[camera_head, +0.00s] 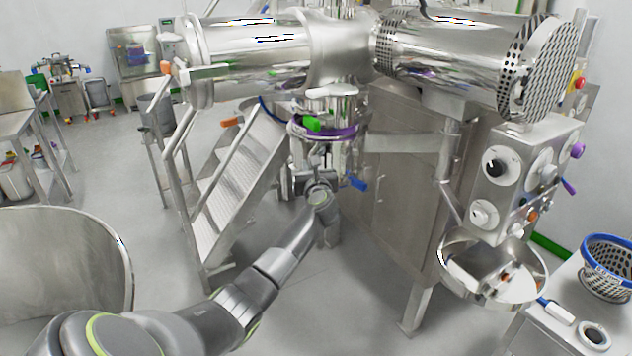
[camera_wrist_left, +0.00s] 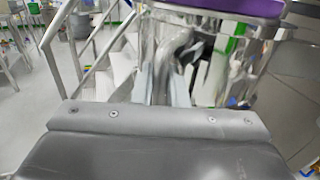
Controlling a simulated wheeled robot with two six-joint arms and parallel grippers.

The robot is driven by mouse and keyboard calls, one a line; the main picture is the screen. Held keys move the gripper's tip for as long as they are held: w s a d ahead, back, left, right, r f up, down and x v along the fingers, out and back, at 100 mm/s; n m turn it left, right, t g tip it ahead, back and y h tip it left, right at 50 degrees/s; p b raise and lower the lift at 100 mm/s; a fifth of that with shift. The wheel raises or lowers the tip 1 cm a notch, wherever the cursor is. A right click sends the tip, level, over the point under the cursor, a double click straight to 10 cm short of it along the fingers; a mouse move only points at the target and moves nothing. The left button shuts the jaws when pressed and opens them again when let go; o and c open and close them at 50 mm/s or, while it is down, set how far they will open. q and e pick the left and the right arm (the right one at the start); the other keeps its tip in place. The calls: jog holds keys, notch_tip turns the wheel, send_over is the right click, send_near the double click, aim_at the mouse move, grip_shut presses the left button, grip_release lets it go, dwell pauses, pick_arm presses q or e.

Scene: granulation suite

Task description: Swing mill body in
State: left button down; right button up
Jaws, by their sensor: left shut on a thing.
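The shiny steel mill body (camera_head: 343,151) hangs at the middle of the head view, under the large horizontal steel machine. A purple band (camera_head: 345,135) runs around its upper end. In the left wrist view the mill body (camera_wrist_left: 205,62) fills the upper middle as a mirror-like cylinder, with the purple band (camera_wrist_left: 225,6) on top. My left gripper (camera_head: 316,163) reaches up to it from below and is shut on part of it. My right gripper is not in view.
A steel stair (camera_head: 238,160) with handrails stands close left of the mill body. A steel cabinet (camera_head: 405,190) stands close right, with a control box (camera_head: 510,180) and round pan (camera_head: 490,285) beyond. A blue handle (camera_head: 357,183) sticks out nearby. Open floor lies in front.

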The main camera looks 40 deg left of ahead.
aim_at(301, 147)
pick_arm(q)
jog(key=shift+m+t+h, duration=0.4)
jog(key=shift+m+h, duration=0.1)
jog(key=b+x, duration=0.1)
jog(key=x, duration=0.2)
jog(key=a+b+x, duration=0.1)
jog(key=x, duration=0.2)
jog(key=s+b+x, duration=0.1)
jog(key=b+x, duration=0.1)
jog(key=x, duration=0.1)
jog(key=shift+a+f, duration=0.25)
jog(key=shift+w+a+b, duration=0.3)
jog(key=shift+w+a, duration=0.15)
jog(key=shift+w, duration=0.05)
jog(key=shift+a+r, duration=0.1)
jog(key=shift+r, duration=0.05)
jog(key=shift+r+m+t+h, duration=0.3)
jog(key=shift+r, duration=0.1)
jog(key=shift+r, duration=0.15)
jog(key=c, duration=1.9)
grip_release()
jog(key=shift+w, duration=0.1)
jog(key=shift+o, duration=1.4)
jog(key=shift+w+a, duration=0.1)
jog(key=shift+a, duration=0.05)
jog(key=shift+o, duration=0.3)
jog(key=shift+a+f, duration=0.1)
jog(key=shift+f, duration=0.25)
